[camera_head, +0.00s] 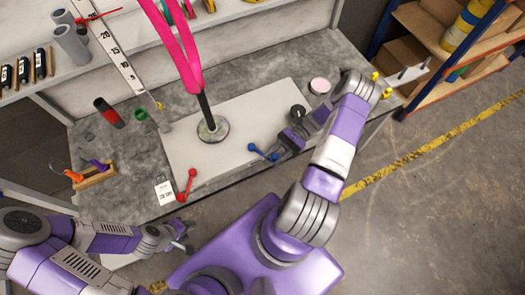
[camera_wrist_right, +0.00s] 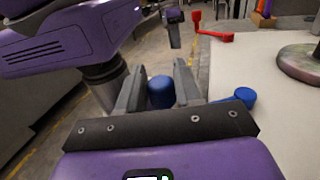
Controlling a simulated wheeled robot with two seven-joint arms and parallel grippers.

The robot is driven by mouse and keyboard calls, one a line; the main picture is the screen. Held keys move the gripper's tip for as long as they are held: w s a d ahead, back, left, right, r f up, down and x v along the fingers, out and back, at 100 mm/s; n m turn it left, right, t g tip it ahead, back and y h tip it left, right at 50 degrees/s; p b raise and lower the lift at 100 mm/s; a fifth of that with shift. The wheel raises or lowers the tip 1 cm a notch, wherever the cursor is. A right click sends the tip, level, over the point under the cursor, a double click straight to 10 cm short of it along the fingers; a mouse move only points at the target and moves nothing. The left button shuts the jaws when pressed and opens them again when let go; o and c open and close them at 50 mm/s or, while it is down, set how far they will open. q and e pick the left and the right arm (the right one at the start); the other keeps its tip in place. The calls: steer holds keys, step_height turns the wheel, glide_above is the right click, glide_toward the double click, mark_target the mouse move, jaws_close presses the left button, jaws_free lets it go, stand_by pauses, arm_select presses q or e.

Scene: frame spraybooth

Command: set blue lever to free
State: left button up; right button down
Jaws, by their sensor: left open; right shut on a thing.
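The blue lever (camera_head: 259,151) is at the front edge of the white board, right of its middle. My right gripper (camera_head: 277,154) is at the lever's right end. In the right wrist view its two fingers (camera_wrist_right: 158,80) stand on either side of a blue knob (camera_wrist_right: 160,93), shut on it. Another blue end of the lever (camera_wrist_right: 244,97) shows to the right, partly hidden by the gripper body. The lever's bar is mostly hidden there. My left gripper (camera_head: 184,240) is open and empty, in front of the table at the lower left, away from the lever.
A red lever (camera_head: 187,184) is at the board's front left, beside a white label card (camera_head: 165,192). A pink-strapped pole stands on a round base (camera_head: 213,130) on the white board (camera_head: 190,165). A pink-topped can (camera_head: 320,86) and a wooden holder (camera_head: 95,175) are on the table.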

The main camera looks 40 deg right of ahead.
steer(key=shift+d, duration=0.1)
stand_by(0.3)
steer(key=c, duration=0.9)
jaws_free()
steer(key=shift+o, duration=0.2)
steer(key=shift+d, duration=0.1)
steer(key=d, duration=0.7)
steer(key=shift+w+d, duration=0.15)
steer(key=shift+w, duration=0.1)
